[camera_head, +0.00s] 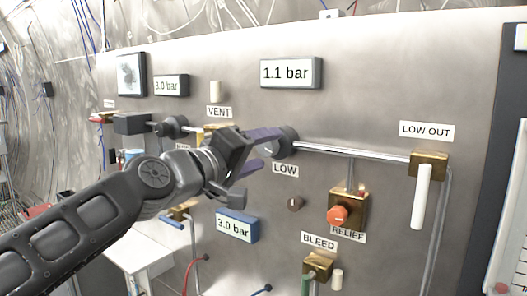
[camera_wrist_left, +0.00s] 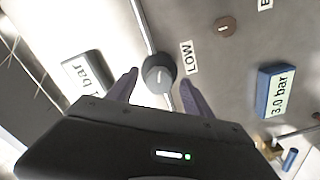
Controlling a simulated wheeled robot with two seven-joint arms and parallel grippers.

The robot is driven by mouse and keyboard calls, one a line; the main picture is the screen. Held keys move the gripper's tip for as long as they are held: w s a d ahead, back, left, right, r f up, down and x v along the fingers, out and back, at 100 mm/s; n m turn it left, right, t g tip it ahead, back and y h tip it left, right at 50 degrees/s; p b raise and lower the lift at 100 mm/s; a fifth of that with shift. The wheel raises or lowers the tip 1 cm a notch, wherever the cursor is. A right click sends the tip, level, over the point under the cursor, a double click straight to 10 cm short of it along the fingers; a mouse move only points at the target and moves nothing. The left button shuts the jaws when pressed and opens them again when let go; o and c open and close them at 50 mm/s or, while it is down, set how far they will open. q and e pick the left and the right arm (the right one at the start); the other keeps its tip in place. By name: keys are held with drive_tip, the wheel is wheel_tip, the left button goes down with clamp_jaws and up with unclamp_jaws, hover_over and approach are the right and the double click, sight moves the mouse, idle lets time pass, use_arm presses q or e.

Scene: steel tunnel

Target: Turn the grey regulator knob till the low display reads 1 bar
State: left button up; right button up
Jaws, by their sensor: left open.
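The grey regulator knob (camera_head: 286,142) sits on the panel above the LOW label (camera_head: 285,170), at the left end of a steel pipe. The knob also shows in the left wrist view (camera_wrist_left: 158,72). The low display (camera_head: 291,73) above it reads 1.1 bar. My left gripper (camera_head: 270,149) is open, with its purple fingers reaching towards the knob. In the left wrist view the fingertips (camera_wrist_left: 159,80) show on either side of the knob. I cannot tell whether they touch it. My right gripper is not in view.
A relief valve with an orange-red knob (camera_head: 338,215) and a LOW OUT valve with a white handle (camera_head: 422,195) are to the right. A blue 3.0 bar display (camera_head: 237,225) is below the gripper.

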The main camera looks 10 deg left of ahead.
use_arm(q)
drive_tip(key=b+v, duration=0.1)
drive_tip(key=v, duration=0.6)
idle(0.3)
